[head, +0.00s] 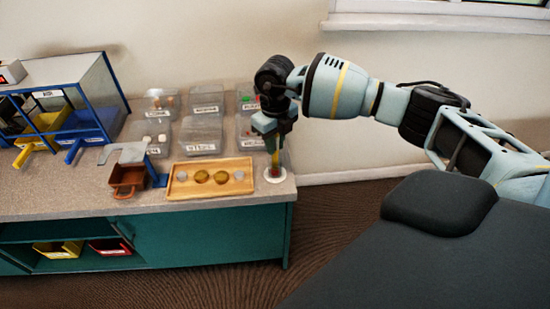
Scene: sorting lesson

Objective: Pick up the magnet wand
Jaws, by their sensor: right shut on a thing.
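My right gripper (273,141) comes down over the right end of the counter and is shut on a slim yellow upright thing, which looks like the magnet wand (276,159). Its upper part is hidden by the gripper. Its lower end is over a small white round piece with a reddish middle (275,175) on the counter; I cannot tell whether they touch or are apart. My left gripper is not in view.
A wooden tray (210,191) with several round discs lies just left of the wand. Clear labelled bins (201,134) stand behind it. A brown box (127,178) and a blue-framed rack (66,92) are further left. The counter's right edge is close to the gripper.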

